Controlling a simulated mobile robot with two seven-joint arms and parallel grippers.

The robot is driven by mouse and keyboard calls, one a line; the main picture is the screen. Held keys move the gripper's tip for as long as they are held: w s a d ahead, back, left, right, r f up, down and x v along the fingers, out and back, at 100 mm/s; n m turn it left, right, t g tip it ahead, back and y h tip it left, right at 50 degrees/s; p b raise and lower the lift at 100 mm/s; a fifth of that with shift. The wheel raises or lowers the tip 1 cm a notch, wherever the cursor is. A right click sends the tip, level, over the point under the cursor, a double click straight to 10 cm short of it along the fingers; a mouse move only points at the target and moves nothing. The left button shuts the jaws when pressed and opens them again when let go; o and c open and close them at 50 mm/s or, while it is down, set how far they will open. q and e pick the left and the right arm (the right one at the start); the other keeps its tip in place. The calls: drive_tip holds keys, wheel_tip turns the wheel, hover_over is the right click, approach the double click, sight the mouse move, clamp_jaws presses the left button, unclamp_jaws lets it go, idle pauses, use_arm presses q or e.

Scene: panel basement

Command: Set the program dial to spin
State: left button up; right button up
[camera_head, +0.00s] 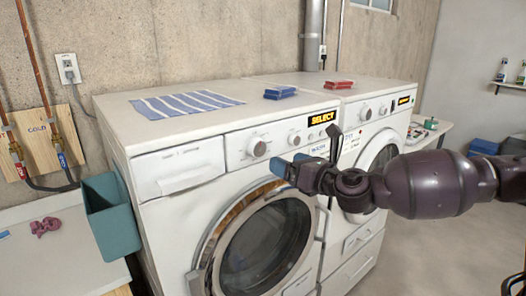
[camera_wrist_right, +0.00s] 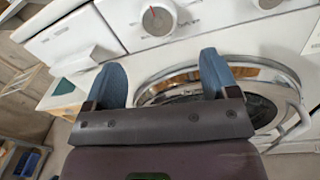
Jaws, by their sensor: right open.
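The white front-loading washer (camera_head: 180,215) stands against the wall, its round door shut. Its large program dial (camera_head: 257,147) is on the control panel, left of a smaller knob (camera_head: 294,138) and a lit display (camera_head: 321,117) reading SELECT. In the right wrist view the dial (camera_wrist_right: 159,20) shows a red mark at its top; the dial's setting labels are too small to read. My right gripper (camera_head: 284,167) is open and empty, in front of the washer, a little below and right of the dial. In the wrist view its blue fingers (camera_wrist_right: 162,66) are spread below the dial, apart from it.
A second white machine (camera_head: 373,142) with its own knobs stands right of the washer. A striped cloth (camera_head: 185,103), blue item (camera_head: 280,92) and red item (camera_head: 338,85) lie on top. A teal bin (camera_head: 112,215) is at the left side. Floor at right is free.

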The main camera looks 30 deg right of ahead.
sight(260, 151)
drive_tip(key=shift+w+a+p, duration=0.25)
drive_tip(key=shift+w+p, duration=0.15)
drive_tip(key=shift+w, duration=1.1)
drive_tip(key=shift+w+a+p, duration=0.3)
drive_tip(key=shift+w+p, duration=0.1)
drive_tip(key=shift+w, duration=1.1)
drive_tip(key=shift+w+a+p, duration=0.25)
drive_tip(key=shift+w+p, duration=0.15)
drive_tip(key=shift+w, duration=1.1)
drive_tip(key=shift+c, duration=0.3)
drive_tip(key=c, duration=0.9)
drive_tip(key=shift+o, duration=0.2)
